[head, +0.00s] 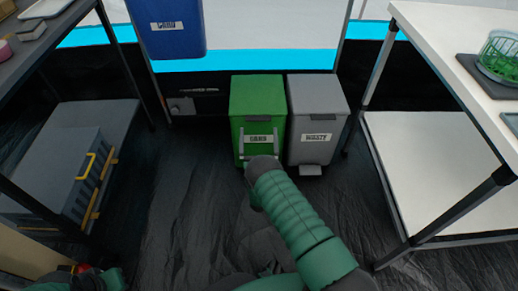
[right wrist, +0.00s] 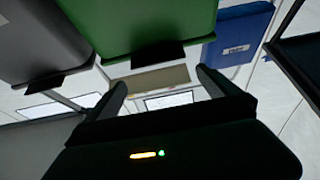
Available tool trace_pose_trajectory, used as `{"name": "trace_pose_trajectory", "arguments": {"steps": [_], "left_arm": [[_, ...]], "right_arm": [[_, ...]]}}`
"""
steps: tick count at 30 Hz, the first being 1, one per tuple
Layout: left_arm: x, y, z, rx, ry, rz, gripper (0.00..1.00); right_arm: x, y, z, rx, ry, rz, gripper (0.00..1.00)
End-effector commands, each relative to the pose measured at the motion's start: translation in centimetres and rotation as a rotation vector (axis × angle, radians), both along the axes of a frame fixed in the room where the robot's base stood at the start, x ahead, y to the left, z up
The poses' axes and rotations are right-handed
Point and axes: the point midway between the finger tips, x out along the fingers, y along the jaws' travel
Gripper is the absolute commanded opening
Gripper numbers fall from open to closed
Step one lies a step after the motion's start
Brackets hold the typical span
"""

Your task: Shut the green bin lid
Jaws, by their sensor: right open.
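The green bin (head: 257,97) stands on the dark floor in the middle of the head view, with a label on its front. Its lid looks flat and down on the body, level with the grey bin's top. The green bin also shows at the top of the right wrist view (right wrist: 135,22). My right gripper (head: 260,134) is open and empty in front of the green bin, its fingers either side of the label. Whether they touch the bin I cannot tell. The gripper and arm hide part of its lower front. My left gripper is not in view.
A grey bin (head: 317,100) labelled WASTE stands close on the right of the green bin. A blue bin (head: 167,28) is mounted higher at the back left. A white shelf table (head: 430,60) stands right, a dark one with a grey case (head: 70,175) left. Floor between is clear.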

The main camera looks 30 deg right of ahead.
Motion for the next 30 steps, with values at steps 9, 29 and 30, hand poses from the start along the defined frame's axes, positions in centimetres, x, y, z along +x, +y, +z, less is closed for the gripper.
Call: {"name": "trace_pose_trajectory", "arguments": {"steps": [9,29,30], "left_arm": [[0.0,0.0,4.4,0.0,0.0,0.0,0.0],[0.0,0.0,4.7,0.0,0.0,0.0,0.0],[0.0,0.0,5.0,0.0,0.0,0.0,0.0]], "right_arm": [[-5.7,3.7,-3.6,-0.002,0.006,0.004,1.0],[-6.0,4.0,-4.0,0.018,0.015,-0.003,1.0],[-5.0,3.8,-3.4,0.042,0.035,-0.003,1.0]]}}
